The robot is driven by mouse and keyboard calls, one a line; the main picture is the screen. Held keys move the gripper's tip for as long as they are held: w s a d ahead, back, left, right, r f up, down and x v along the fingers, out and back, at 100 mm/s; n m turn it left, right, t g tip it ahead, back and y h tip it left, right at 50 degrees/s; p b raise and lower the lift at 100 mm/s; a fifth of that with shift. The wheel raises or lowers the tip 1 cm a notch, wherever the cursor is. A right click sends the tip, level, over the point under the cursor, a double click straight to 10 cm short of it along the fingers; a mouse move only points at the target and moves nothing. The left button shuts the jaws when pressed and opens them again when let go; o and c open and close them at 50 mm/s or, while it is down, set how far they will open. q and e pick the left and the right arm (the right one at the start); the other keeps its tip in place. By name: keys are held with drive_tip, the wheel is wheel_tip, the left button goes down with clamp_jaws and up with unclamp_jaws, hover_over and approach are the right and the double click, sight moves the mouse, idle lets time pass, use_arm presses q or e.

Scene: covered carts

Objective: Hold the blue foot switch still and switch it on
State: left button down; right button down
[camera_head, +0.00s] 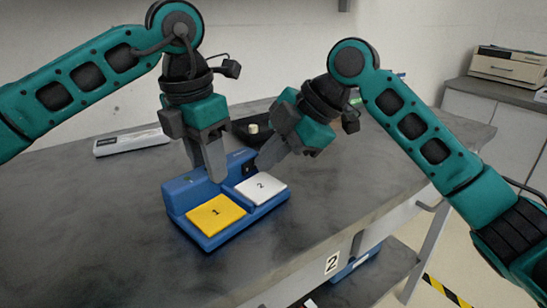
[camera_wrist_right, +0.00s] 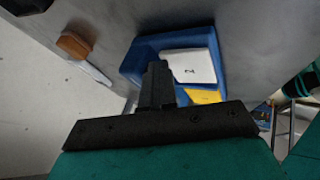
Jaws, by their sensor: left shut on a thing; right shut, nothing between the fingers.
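The blue foot switch (camera_head: 241,222) stands on the grey cart top. It has a yellow pedal (camera_head: 215,213) marked 1 and a white pedal (camera_head: 261,188) marked 2. My left gripper (camera_head: 215,175) is shut on the raised back part of the foot switch. My right gripper (camera_head: 263,165) is shut and empty, its tips close to the back edge near the white pedal; whether they touch cannot be told. The right wrist view shows the right fingers (camera_wrist_right: 157,84) in front of the blue housing (camera_wrist_right: 140,58), white pedal (camera_wrist_right: 188,68) and part of the yellow pedal (camera_wrist_right: 205,96).
A white flat device (camera_head: 131,142) lies at the back left of the cart top (camera_head: 110,215). A dark tray (camera_head: 240,133) with a small pale object stands behind the grippers. A beige machine (camera_head: 507,65) sits on a far counter. The front left of the top is clear.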

idle(0.3)
drive_tip(key=shift+s+a, duration=0.25)
drive_tip(key=shift+s, duration=0.5)
drive_tip(key=shift+s+d, duration=0.25)
drive_tip(key=s+d, duration=0.2)
drive_tip(key=s, duration=0.1)
drive_tip(key=shift+d, duration=0.2)
drive_tip(key=v, duration=0.9)
drive_tip(key=shift+d+r, duration=0.15)
drive_tip(key=shift+r, duration=0.2)
drive_tip(key=shift+w, duration=0.15)
